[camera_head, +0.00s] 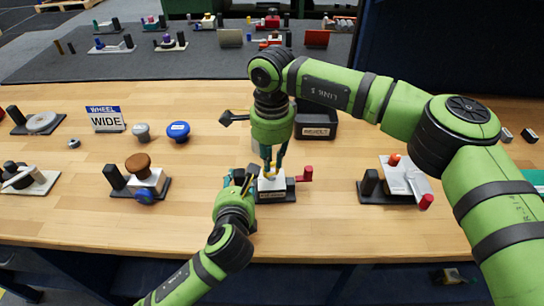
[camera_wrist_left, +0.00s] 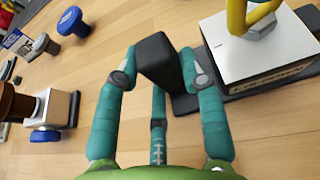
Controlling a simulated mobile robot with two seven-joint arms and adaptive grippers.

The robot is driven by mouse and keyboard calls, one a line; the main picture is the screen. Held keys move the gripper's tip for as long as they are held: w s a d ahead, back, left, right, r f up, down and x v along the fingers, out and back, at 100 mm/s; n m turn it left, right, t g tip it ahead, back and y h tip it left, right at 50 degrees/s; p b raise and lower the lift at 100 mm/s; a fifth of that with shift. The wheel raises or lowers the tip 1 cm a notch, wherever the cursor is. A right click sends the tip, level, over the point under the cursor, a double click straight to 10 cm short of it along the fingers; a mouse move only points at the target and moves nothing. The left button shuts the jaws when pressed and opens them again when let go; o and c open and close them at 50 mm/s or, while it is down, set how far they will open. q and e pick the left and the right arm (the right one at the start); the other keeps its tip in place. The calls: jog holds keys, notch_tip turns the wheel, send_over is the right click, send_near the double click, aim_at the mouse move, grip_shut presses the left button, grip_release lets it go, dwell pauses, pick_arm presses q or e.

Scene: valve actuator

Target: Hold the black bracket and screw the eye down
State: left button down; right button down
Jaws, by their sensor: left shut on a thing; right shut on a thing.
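The valve unit (camera_head: 274,184) is a white block on a black base near the table's front edge. A yellow eye (camera_head: 275,171) stands on top of the block. It also shows in the left wrist view (camera_wrist_left: 253,20), cut off by the top edge. My right gripper (camera_head: 273,165) reaches down from above and is shut on the eye. The black bracket (camera_wrist_left: 156,58) is an upright post beside the white block (camera_wrist_left: 262,48). My left gripper (camera_wrist_left: 157,75) is shut on this bracket, with teal fingers on both sides. In the head view my left gripper (camera_head: 243,181) partly hides the bracket.
A red-handled part (camera_head: 305,174) sticks out right of the block. A black bin (camera_head: 317,121) stands behind my right gripper. Other valve units stand left (camera_head: 141,179) and right (camera_head: 400,180). A blue knob (camera_head: 178,130) and a "WHEEL WIDE" sign (camera_head: 105,118) stand back left.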

jog(key=m, duration=0.5)
jog(key=shift+a, duration=0.15)
jog(key=m, duration=0.4)
jog(key=shift+m, duration=0.4)
jog(key=m, duration=0.5)
jog(key=shift+w+a+r, duration=0.1)
jog(key=shift+w+a, duration=0.05)
jog(key=m, duration=0.5)
jog(key=shift+w, duration=0.1)
jog(key=m, duration=0.5)
jog(key=shift+w, duration=0.15)
jog(key=m, duration=0.5)
jog(key=shift+w+r, duration=0.1)
jog(key=m, duration=0.8)
jog(key=shift+m, duration=0.3)
jog(key=shift+d+m, duration=0.2)
jog(key=shift+m, duration=0.3)
